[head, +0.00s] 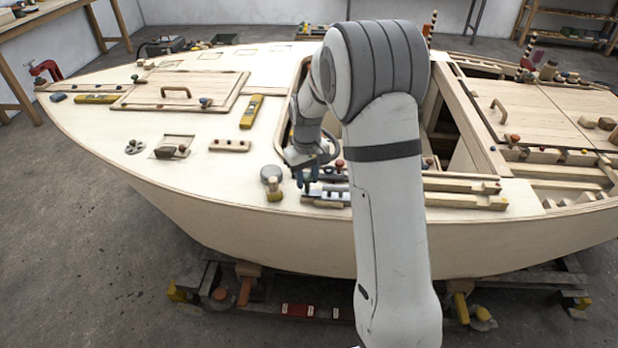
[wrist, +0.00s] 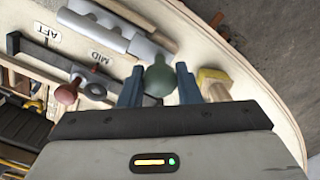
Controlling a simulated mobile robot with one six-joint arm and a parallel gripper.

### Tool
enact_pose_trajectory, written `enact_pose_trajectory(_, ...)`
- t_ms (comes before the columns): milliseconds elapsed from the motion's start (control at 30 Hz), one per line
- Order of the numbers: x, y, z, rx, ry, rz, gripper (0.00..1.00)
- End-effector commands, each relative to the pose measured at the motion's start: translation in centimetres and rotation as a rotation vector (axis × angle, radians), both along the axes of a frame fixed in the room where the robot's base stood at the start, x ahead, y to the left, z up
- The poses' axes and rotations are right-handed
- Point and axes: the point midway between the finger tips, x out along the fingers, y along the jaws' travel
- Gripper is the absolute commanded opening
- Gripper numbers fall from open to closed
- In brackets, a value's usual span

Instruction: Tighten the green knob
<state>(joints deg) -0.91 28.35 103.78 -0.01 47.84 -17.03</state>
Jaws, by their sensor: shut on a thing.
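The green knob (wrist: 160,78) is a dark green ball with a short tapered neck pointing up in the wrist view. My gripper (wrist: 159,84) has its two blue fingers on either side of it, shut on the knob. In the head view my gripper (head: 306,181) points down at the near edge of the deck, and I cannot make out the green knob there. A grey rail fitting lies beyond the knob in the wrist view.
A red knob (wrist: 67,93) on a dark metal bar sits left of my gripper, by labels MID (wrist: 99,57) and AFT (wrist: 36,106). A yellow block (wrist: 214,82) is close to the right finger. In the head view a wooden strip with pegs (head: 230,145) lies left.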

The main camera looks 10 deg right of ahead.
Motion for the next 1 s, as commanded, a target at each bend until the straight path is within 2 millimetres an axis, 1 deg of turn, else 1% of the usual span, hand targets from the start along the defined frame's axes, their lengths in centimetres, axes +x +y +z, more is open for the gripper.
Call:
enact_pose_trajectory(33,-0.28,-0.03,-0.17,-0.001,0.009,-0.042,0.07)
enact_pose_trajectory(1000,-0.23,-0.05,-0.06,-0.005,0.007,-0.964,0.07)
